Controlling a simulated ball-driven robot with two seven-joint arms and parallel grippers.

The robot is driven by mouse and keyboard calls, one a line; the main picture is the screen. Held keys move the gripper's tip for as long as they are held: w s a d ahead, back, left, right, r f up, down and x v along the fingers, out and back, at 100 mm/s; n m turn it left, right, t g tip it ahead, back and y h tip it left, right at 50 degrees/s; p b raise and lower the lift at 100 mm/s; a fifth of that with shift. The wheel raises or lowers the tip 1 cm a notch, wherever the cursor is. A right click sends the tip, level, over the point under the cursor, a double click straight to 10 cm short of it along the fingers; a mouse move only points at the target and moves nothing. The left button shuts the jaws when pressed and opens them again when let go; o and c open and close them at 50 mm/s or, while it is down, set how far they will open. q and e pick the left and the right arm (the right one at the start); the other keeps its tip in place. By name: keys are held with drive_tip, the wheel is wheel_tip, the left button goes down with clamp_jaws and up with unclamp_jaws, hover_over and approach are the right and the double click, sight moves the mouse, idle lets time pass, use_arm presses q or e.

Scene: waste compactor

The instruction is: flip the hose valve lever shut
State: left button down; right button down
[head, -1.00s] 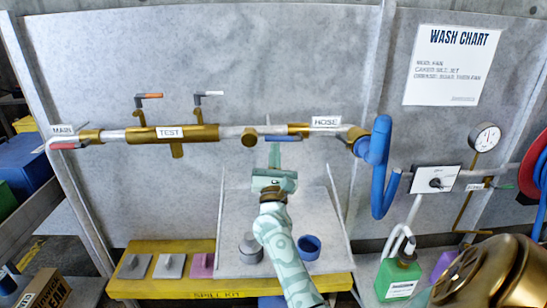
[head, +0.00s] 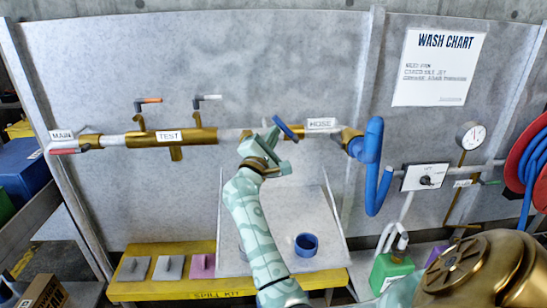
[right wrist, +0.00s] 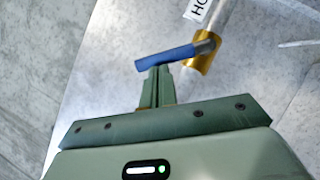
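The hose valve lever (head: 285,127) is a blue bar left of the HOSE sign (head: 321,124). It slants up and left from its brass valve (head: 298,132), at an angle to the pipe. My right gripper (head: 272,136) is at the lever, just below and left of it in the head view. In the right wrist view, its narrow fingers (right wrist: 158,71) are together, with tips against or just under the blue lever (right wrist: 170,56). I see no clear grip around the bar. The lever's stub meets the brass valve (right wrist: 204,60). My left gripper is not in view.
The TEST pipe section (head: 169,135) lies left, with an orange-tipped lever (head: 150,100) and a grey-tipped lever (head: 208,97) above it. A blue hose (head: 373,165) hangs to the right. A yellow spill-kit bench (head: 225,287) stands below.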

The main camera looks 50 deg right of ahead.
drive_tip(key=m, duration=0.1)
drive_tip(key=r+m+g, duration=0.1)
drive_tip(key=s+d+r+m+g+y, duration=0.1)
drive_tip(key=m, duration=0.1)
drive_tip(key=shift+s+d+r+m+g+y+b, duration=0.25)
drive_tip(key=shift+m+y, duration=0.1)
drive_tip(key=shift+m, duration=0.3)
drive_tip(key=shift+s+d+r+m+g+y+b, duration=0.2)
drive_tip(key=shift+d+m+y+b, duration=0.1)
drive_tip(key=shift+m, duration=0.3)
drive_tip(key=shift+s+d+r+m+g+y+b, duration=0.15)
drive_tip(key=shift+s+d+r+m+y+b, duration=0.15)
drive_tip(key=shift+m, duration=0.35)
drive_tip(key=shift+f, duration=0.1)
drive_tip(key=a, duration=0.1)
drive_tip(key=w+a+b, duration=0.2)
drive_tip(key=a, duration=0.1)
drive_tip(key=shift+a+f, duration=0.1)
drive_tip(key=shift+f, duration=0.15)
drive_tip(key=v, duration=0.9)
drive_tip(key=shift+s+r+b, duration=0.15)
drive_tip(key=shift+r+b, duration=0.05)
drive_tip(key=shift+b, duration=0.2)
drive_tip(key=shift+a, duration=0.15)
